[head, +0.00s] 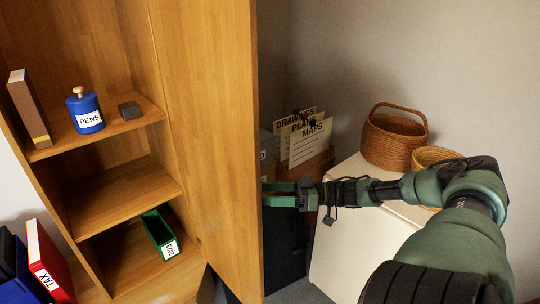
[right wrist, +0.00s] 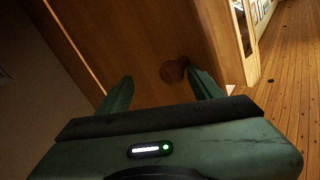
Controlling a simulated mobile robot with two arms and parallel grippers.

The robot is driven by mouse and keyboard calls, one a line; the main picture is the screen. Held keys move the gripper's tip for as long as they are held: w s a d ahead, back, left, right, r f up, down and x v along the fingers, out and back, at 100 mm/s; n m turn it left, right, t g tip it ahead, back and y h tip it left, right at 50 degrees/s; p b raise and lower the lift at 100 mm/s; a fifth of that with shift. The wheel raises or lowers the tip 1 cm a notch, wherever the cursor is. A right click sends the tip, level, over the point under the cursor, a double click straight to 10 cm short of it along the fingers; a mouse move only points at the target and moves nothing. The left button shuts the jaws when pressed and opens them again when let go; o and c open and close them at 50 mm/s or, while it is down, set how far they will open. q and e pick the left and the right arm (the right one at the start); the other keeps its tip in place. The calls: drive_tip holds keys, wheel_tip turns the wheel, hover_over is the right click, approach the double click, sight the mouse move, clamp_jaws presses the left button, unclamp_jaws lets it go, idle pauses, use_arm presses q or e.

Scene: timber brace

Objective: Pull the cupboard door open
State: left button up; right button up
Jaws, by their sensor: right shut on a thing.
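The wooden cupboard (head: 115,195) stands at the left in the head view with its shelves exposed. Its door (head: 220,130) is swung wide open, its inner face towards the shelves. My right gripper (head: 270,194) reaches in from the right to the door's outer side, its fingertips partly hidden by the door edge. In the right wrist view a round wooden knob (right wrist: 172,72) on the door (right wrist: 140,40) shows between the fingers, close to the right one. The gripper is shut on the knob. My left gripper is not in view.
Shelves hold a blue PENS jar (head: 85,110), a brown box file (head: 28,108), a dark block (head: 129,111) and a green tray (head: 159,233). A white cabinet (head: 350,230) with wicker baskets (head: 394,140) stands right of the door. Labelled cards (head: 304,140) stand behind.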

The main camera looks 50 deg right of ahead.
drive_tip(key=shift+w+d+r, duration=0.2)
drive_tip(key=shift+r, duration=0.1)
drive_tip(key=p+v, duration=0.3)
drive_tip(key=v, duration=0.4)
drive_tip(key=shift+s+f, duration=0.35)
drive_tip(key=shift+s, duration=0.1)
drive_tip(key=shift+d, duration=0.1)
